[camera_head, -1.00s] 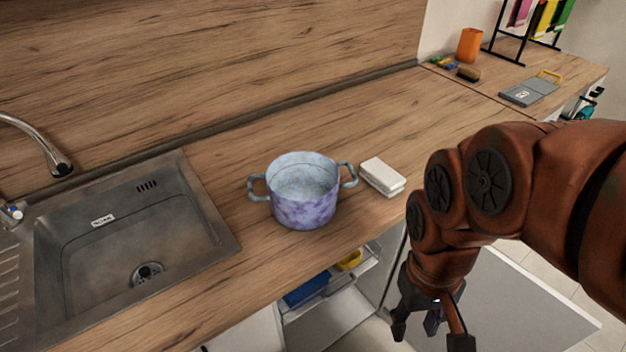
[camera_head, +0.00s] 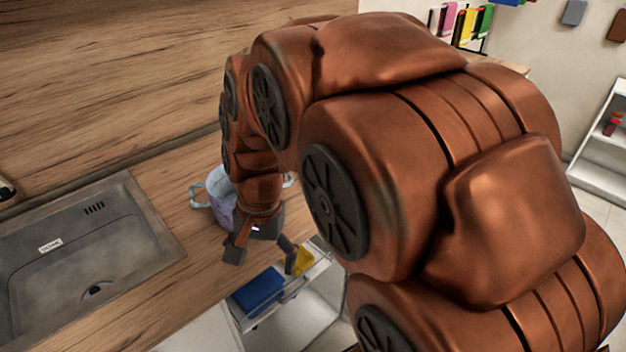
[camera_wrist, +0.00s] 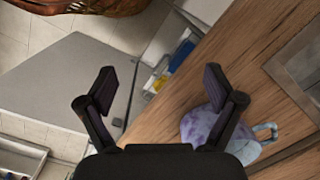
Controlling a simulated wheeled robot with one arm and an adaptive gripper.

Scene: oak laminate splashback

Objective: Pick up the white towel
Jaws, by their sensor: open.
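The white towel is not visible in either current view; in the earlier head view it was a small folded white stack on the counter, right of the purple pot. My arm now covers that area in the head view. My gripper (camera_head: 264,254) is open and empty, pointing down by the counter's front edge and in front of the pot. In the wrist view, my gripper (camera_wrist: 154,88) has its fingers spread wide, with nothing between them but background.
The mottled purple pot (camera_head: 219,186) with two handles stands on the wooden counter (camera_head: 165,200), close to my gripper. A steel sink (camera_head: 70,265) lies left. Below the counter edge, an open pull-out rack holds blue (camera_head: 258,290) and yellow (camera_head: 299,262) items.

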